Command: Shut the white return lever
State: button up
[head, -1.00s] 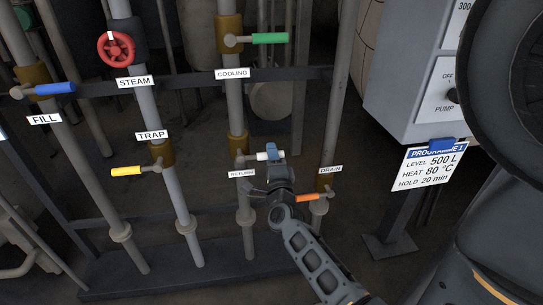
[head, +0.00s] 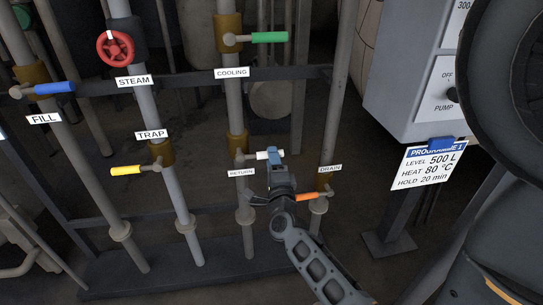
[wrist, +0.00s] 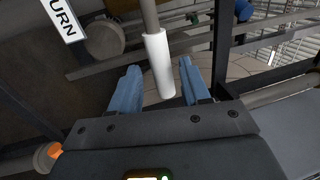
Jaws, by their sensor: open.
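The white return lever (head: 263,155) sticks out sideways to the right from the return pipe, just above the RETURN label (head: 241,173). In the wrist view the white lever (wrist: 159,64) lies between the two blue fingers of my gripper (wrist: 160,88), with a gap on each side. My gripper (head: 273,154) is open at the lever's outer end in the head view. Part of the lever's tip is hidden behind the fingers there.
The orange drain lever (head: 305,196) is close below and right of my gripper. The yellow trap lever (head: 126,170) is to the left. The green cooling lever (head: 269,38) is above. A pump panel (head: 437,95) stands at the right.

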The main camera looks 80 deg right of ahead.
jog(key=v, duration=0.5)
jog(key=shift+s+a, duration=0.1)
jog(key=shift+a, duration=0.15)
jog(key=s+a+r+n+t+y+p, duration=0.1)
jog(key=a+r+n+t+y+p, duration=0.3)
jog(key=a+n, duration=0.55)
jog(key=a+r+n+t+y+p, duration=0.2)
jog(key=a+r+n+t+y, duration=0.3)
jog(key=a, duration=0.7)
jog(key=s+a+r+n+g+y+p, duration=0.1)
jog(key=s+a+r+n+y+p, duration=0.2)
jog(key=s+a+r+n+y, duration=0.2)
jog(key=s+a+r+n+y+p, duration=0.2)
jog(key=s+a+r+n+y, duration=0.2)
jog(key=a+r+n, duration=0.3)
jog(key=s+a+n, duration=0.1)
jog(key=a+n, duration=0.1)
jog(key=n, duration=0.3)
jog(key=shift+r+g+y+p, duration=0.2)
jog(key=shift+g+y+p, duration=0.2)
jog(key=shift+a, duration=0.1)
